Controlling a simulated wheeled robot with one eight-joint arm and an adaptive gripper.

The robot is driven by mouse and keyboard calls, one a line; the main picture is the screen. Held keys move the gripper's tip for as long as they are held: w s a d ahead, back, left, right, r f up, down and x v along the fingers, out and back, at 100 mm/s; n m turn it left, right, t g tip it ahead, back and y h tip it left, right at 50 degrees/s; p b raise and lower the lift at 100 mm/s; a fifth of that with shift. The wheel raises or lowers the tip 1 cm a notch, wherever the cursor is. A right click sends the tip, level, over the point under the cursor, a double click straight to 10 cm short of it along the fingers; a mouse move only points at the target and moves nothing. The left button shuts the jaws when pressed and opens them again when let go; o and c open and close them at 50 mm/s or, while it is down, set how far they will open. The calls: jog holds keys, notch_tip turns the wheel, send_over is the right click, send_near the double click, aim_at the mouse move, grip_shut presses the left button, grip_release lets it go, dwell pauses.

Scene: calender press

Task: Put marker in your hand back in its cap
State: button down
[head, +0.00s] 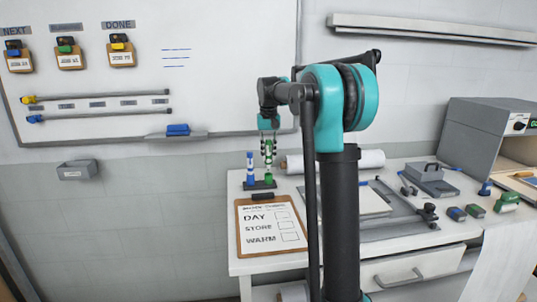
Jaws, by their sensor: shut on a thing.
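My gripper (268,148) points down near the left end of the table and is shut on a green marker (268,158). The marker is upright and partly covered by the fingers. It is directly above the right side of a small black stand (260,185). A green piece, which looks like the cap (268,177), shows at the stand under the marker. From this view I cannot tell whether marker and cap touch. A blue marker (250,165) stands upright in the stand's left side, close beside my gripper.
A clipboard (268,238) lies in front of the stand. A white roll (345,161) and a flat plate (350,204) lie to the right. The whiteboard (230,70) with its tray and blue eraser (178,129) is behind. Several tools lie farther right.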

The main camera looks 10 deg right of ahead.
aim_at(269, 162)
jog(key=shift+f, duration=2.25)
dwell(0.6)
jog(key=c, duration=1.3)
grip_release()
jog(key=shift+c, duration=0.2)
